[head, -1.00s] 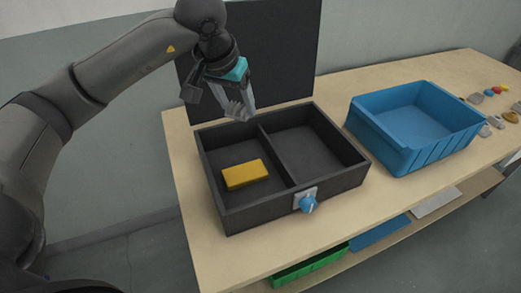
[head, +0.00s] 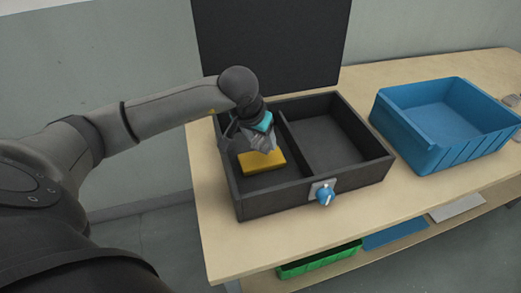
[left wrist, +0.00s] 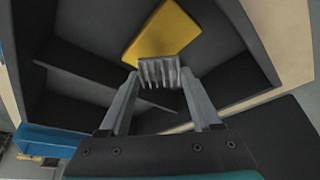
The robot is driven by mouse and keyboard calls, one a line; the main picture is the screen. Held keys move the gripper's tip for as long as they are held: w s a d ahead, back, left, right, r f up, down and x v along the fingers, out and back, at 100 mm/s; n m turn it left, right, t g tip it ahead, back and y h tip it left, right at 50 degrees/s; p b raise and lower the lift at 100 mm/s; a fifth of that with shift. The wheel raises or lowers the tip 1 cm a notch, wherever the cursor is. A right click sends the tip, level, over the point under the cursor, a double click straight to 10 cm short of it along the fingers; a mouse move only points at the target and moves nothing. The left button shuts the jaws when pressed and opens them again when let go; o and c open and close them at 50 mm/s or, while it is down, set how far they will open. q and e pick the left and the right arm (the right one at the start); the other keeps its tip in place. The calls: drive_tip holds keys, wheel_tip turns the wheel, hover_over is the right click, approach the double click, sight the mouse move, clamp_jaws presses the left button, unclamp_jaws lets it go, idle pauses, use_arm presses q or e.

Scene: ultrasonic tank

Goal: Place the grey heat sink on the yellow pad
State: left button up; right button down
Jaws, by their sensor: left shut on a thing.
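The grey finned heat sink (left wrist: 160,72) is between the fingertips of my left gripper (left wrist: 163,80), which is shut on it, in the left wrist view. In the head view my left gripper (head: 262,143) is low over the left compartment of the black tank (head: 335,200). The yellow pad (head: 262,163) lies on the floor of that compartment. The heat sink is over or at the far edge of the pad; I cannot tell whether it touches. The pad also shows in the left wrist view (left wrist: 162,33). My right gripper is not in view.
A divider (head: 292,146) separates the tank's two compartments; the right one is empty. A blue knob (head: 325,196) is on the front wall. A blue bin (head: 425,150) stands to the right, and a dark upright panel (head: 270,45) rises behind. The wooden table is clear in front.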

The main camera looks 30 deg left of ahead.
sight(259, 145)
use_arm(q)
drive_tip(key=shift+f+b, duration=0.3)
drive_tip(key=shift+f, duration=1.6)
drive_tip(key=shift+f, duration=0.15)
drive_tip(key=o, duration=1.4)
drive_tip(key=shift+s+r, duration=0.1)
drive_tip(key=shift+r, duration=0.35)
drive_tip(key=p+v, duration=0.2)
drive_tip(key=v, duration=0.9)
drive_tip(key=shift+s+r, duration=0.1)
drive_tip(key=shift+r, duration=0.15)
